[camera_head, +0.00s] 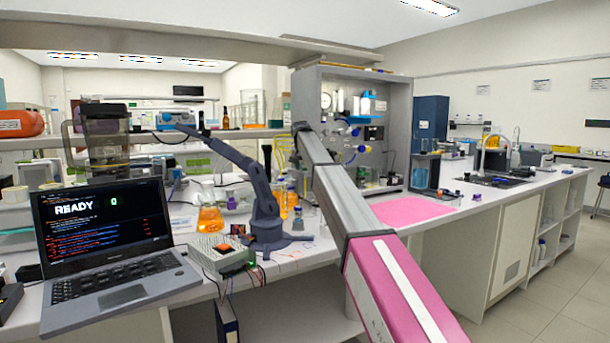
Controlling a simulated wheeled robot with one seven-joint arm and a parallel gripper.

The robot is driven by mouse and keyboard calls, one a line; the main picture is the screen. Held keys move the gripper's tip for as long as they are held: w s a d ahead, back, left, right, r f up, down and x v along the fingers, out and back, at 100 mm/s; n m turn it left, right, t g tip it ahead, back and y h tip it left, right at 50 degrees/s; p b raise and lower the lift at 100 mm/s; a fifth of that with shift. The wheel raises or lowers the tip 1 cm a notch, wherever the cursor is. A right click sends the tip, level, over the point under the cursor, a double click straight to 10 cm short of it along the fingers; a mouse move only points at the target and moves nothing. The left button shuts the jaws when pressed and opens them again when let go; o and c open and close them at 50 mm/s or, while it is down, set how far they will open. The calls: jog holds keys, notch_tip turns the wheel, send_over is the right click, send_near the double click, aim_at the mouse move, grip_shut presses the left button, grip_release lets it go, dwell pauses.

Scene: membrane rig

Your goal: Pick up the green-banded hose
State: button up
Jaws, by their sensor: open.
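I cannot make out a green-banded hose in the head view. A grey rig panel (307,88) with a gauge, valves and blue fittings stands at the back of the bench. Yellow tubing (281,150) hangs at its left; no green band can be told on it. My own pink and grey arm reaches up from the lower right across the front of the panel and hides part of it. My gripper cannot be seen beyond the far end of the arm.
A laptop (110,292), a flask of orange liquid (209,218), a small blue-grey desktop arm (265,195) and a wired box (222,254) crowd the left bench. A pink mat (420,209) lies bare right of my arm. Dark trays (487,181) lie farther right.

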jog(key=c, duration=1.1)
jog(key=shift+o, duration=0.2)
jog(key=shift+r, duration=0.1)
jog(key=shift+r, duration=0.4)
notch_tip(320, 180, up, 11)
jog(key=s+a, duration=0.3)
jog(key=s, duration=1.4)
jog(key=shift+s+a, duration=0.2)
jog(key=shift+s, duration=0.15)
